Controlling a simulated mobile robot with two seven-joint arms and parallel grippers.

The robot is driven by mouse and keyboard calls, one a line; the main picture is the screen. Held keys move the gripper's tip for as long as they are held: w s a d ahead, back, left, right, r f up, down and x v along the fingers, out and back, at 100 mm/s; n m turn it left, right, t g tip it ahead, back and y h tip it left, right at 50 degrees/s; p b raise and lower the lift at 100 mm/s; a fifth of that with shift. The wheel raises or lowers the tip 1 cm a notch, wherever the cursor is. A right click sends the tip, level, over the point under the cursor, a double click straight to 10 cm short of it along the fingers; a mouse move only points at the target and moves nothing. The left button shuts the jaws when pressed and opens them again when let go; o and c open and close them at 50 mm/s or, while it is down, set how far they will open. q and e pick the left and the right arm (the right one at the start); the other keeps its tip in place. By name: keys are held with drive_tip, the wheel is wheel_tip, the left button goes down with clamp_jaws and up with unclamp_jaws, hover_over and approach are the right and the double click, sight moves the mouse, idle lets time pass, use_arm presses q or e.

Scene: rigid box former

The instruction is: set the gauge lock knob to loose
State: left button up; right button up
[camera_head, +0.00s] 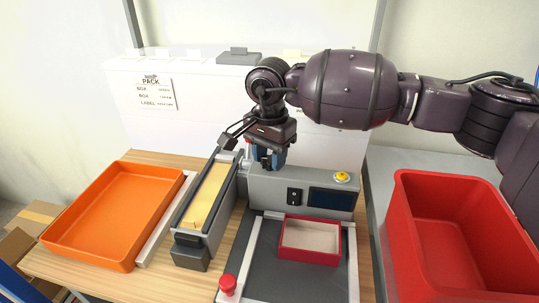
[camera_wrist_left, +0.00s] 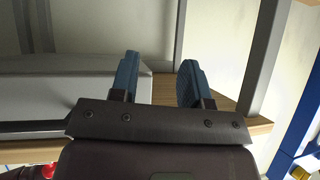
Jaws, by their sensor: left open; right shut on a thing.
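My right gripper (camera_head: 267,158) reaches down to the top of the grey machine (camera_head: 270,188), just behind its front panel. Its blue fingers are shut on what I take to be the gauge lock knob, which the fingers and wrist hide; its setting cannot be read. My left gripper (camera_wrist_left: 158,80) shows only in the left wrist view, with blue fingers apart and nothing between them.
An orange tray (camera_head: 72,236) lies at the left beside a yellow-filled magazine (camera_head: 205,197). A red open box (camera_head: 310,258) sits on the machine's bed, near a red knob (camera_head: 228,284). A red bin (camera_head: 398,222) stands at the right.

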sight(269, 159)
drive_tip(key=o, duration=0.9)
drive_tip(key=shift+r, duration=0.1)
wheel_tip(269, 159, up, 11)
drive_tip(key=shift+f+p, duration=0.2)
drive_tip(key=shift+p, duration=0.1)
